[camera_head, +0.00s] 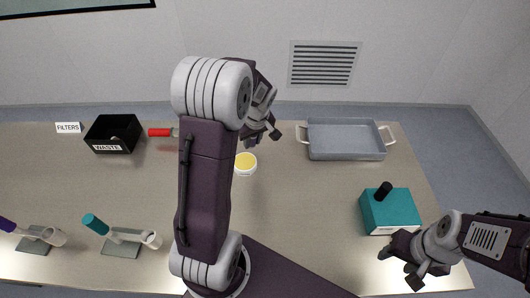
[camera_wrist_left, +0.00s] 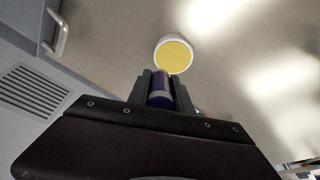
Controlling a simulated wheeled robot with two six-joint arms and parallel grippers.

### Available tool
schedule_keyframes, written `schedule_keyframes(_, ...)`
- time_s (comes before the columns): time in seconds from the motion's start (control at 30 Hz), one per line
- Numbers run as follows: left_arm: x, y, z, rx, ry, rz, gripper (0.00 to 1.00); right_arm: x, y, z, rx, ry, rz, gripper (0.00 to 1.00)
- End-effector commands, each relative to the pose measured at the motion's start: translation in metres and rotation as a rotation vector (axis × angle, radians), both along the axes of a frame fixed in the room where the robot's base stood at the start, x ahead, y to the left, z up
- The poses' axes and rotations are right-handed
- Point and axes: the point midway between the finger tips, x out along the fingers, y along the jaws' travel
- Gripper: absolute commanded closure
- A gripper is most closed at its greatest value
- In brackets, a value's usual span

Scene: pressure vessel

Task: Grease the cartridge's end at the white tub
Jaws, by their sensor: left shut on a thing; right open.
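The white tub (camera_head: 245,170) with yellow grease stands on the table near its middle, just below my left gripper in the head view. It also shows in the left wrist view (camera_wrist_left: 174,54), just beyond the fingertips. My left gripper (camera_head: 263,133) is shut on a purple cartridge (camera_wrist_left: 160,90) with a pale band. The cartridge's far end points toward the tub in the left wrist view; whether it touches the grease I cannot tell. In the head view the cartridge is hidden by my arm and gripper. My right gripper (camera_head: 399,268) is open and empty at the table's front right.
A black WASTE bin (camera_head: 113,133), a FILTERS label (camera_head: 68,128) and a red-handled item (camera_head: 160,132) are at the back left. Stands with a teal piece (camera_head: 95,224) and a purple piece (camera_head: 7,225) are front left. A grey tray (camera_head: 345,140) and a teal box (camera_head: 391,212) are right.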

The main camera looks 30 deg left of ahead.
Motion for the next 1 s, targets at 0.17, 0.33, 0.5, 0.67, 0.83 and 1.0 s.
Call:
schedule_keyframes(0.17, -0.012, 0.021, -0.015, 0.036, -0.021, 0.057, 1.00, 0.000, 0.000, -0.003, 0.000, 0.000, 0.000, 0.49)
schedule_keyframes(0.33, -0.013, 0.024, -0.015, 0.056, -0.035, 0.066, 1.00, 0.000, 0.000, -0.003, 0.000, 0.000, 0.000, 0.49)
schedule_keyframes(0.5, -0.013, 0.024, -0.019, 0.056, -0.035, 0.066, 1.00, 0.000, 0.000, -0.006, 0.000, 0.000, 0.000, 0.49)
schedule_keyframes(0.67, -0.013, 0.023, -0.033, 0.054, -0.034, 0.067, 1.00, 0.000, 0.000, -0.016, 0.000, 0.000, 0.000, 0.49)
schedule_keyframes(0.83, -0.013, 0.023, -0.055, 0.055, -0.033, 0.066, 1.00, 0.000, 0.000, -0.031, 0.000, 0.000, 0.000, 0.49)
schedule_keyframes(1.0, -0.013, 0.023, -0.073, 0.055, -0.033, 0.067, 1.00, 0.000, 0.000, -0.043, 0.000, 0.000, 0.000, 0.49)
